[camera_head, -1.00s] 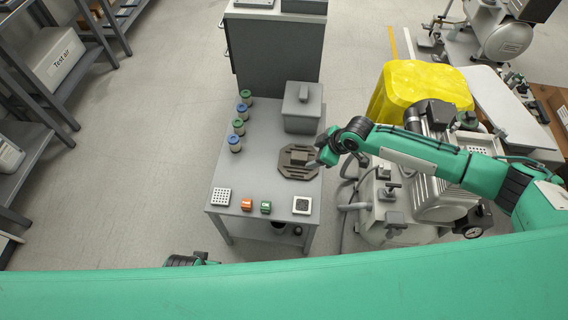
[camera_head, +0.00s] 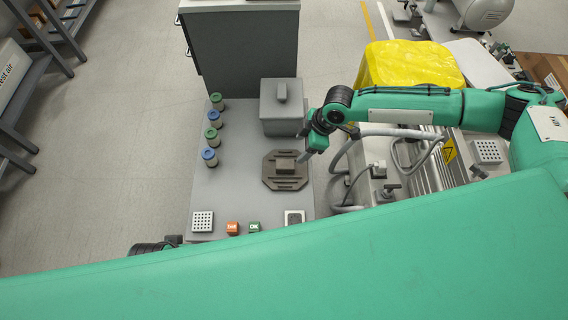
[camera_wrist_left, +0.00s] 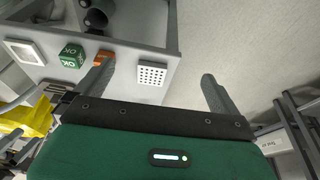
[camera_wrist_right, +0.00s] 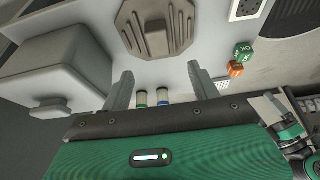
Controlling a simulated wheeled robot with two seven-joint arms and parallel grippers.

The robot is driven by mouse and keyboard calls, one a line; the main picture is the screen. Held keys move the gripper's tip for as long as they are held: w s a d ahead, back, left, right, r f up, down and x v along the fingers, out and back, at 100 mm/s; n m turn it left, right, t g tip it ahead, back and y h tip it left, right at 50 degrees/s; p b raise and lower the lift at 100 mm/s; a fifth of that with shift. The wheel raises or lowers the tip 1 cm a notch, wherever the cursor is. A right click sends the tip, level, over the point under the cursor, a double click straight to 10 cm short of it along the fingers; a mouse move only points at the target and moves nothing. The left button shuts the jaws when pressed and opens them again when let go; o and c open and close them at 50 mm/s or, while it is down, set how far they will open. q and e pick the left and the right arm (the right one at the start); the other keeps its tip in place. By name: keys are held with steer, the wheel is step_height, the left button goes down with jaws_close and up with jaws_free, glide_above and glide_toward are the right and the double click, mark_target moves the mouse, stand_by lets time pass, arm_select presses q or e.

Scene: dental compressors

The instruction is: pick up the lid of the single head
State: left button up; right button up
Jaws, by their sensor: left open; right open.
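I cannot tell which of these is the single head. My right gripper (camera_wrist_right: 161,84) is open and empty, above the table's right side beside the plate and box. My left gripper (camera_wrist_left: 155,80) is open and empty near the table's front left corner.
Several jars (camera_head: 212,136) with green or blue tops stand along the table's left side. A perforated block (camera_head: 202,221), an orange cube (camera_head: 232,228), a green cube (camera_head: 254,226) and a white square piece (camera_head: 294,217) line the front. A yellow-covered object (camera_head: 410,65) and hoses are at right.

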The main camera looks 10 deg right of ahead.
mark_target(285, 163)
steer(key=b+x, duration=0.1)
steer(key=x, duration=0.9)
steer(key=shift+w+a+f+b, duration=0.15)
steer(key=shift+f+b, duration=0.15)
steer(key=shift+f, duration=0.05)
steer(key=shift+a+f, duration=0.1)
steer(key=shift+f, duration=0.2)
arm_select(q)
steer(key=v, duration=0.3)
steer(key=shift+w+r, duration=0.15)
steer(key=shift+r, duration=0.3)
arm_select(e)
steer(key=shift+w, duration=0.1)
jaws_close()
